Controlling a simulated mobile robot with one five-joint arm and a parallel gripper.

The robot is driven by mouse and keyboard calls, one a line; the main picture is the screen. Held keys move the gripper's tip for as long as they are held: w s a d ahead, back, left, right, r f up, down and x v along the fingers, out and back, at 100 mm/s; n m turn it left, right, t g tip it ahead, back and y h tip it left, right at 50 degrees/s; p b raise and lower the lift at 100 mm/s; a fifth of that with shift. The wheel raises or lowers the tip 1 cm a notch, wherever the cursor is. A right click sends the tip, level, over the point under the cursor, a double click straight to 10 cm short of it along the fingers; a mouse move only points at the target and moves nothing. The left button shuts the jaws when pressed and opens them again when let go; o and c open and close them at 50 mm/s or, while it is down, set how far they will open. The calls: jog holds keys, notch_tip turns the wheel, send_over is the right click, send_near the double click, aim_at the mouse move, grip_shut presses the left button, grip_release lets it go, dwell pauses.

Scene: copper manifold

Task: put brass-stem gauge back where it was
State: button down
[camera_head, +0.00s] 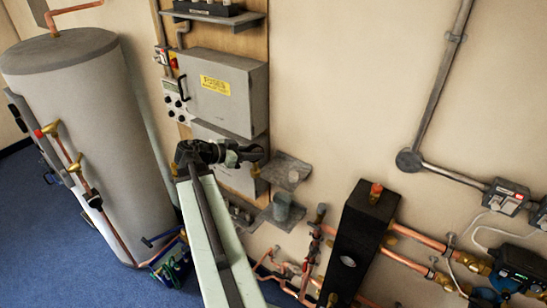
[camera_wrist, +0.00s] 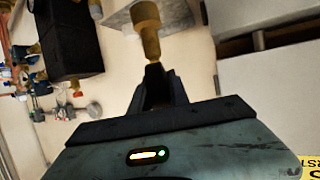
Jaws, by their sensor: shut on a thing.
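My gripper (camera_head: 257,155) is stretched out in front of the wall, close to the left edge of a small grey shelf (camera_head: 284,166). In the wrist view my gripper (camera_wrist: 155,75) is shut on the lower end of the brass-stem gauge (camera_wrist: 147,32). In the head view a bit of brass of the gauge (camera_head: 255,171) shows just below the fingertips. The grey shelf (camera_wrist: 180,14) also lies behind the stem in the wrist view; I cannot tell if they touch.
A lower shelf (camera_head: 268,219) holds a grey-green cup (camera_head: 282,206). A grey fuse box (camera_head: 225,92) is on the wall above left. A black manifold block (camera_head: 362,232) with copper pipes stands right of the shelves. A large grey tank (camera_head: 95,130) is at left.

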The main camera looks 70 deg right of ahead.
jog(key=s+d, duration=0.3)
jog(key=d, duration=0.6)
jog(key=shift+s+f+b, duration=0.2)
jog(key=shift+f+b, duration=0.15)
jog(key=shift+f, duration=0.05)
jog(key=f+b, duration=0.2)
jog(key=d+f+b, duration=0.1)
jog(key=f+b, duration=0.1)
jog(key=shift+s, duration=0.2)
jog(key=c, duration=1.3)
grip_release()
jog(key=shift+o, duration=0.2)
jog(key=shift+r, duration=0.15)
jog(key=p+v, duration=0.5)
jog(key=v, duration=0.6)
jog(key=shift+a+r, duration=0.1)
jog(key=shift+r, duration=0.2)
jog(key=shift+w+a, duration=0.25)
jog(key=shift+a, duration=0.05)
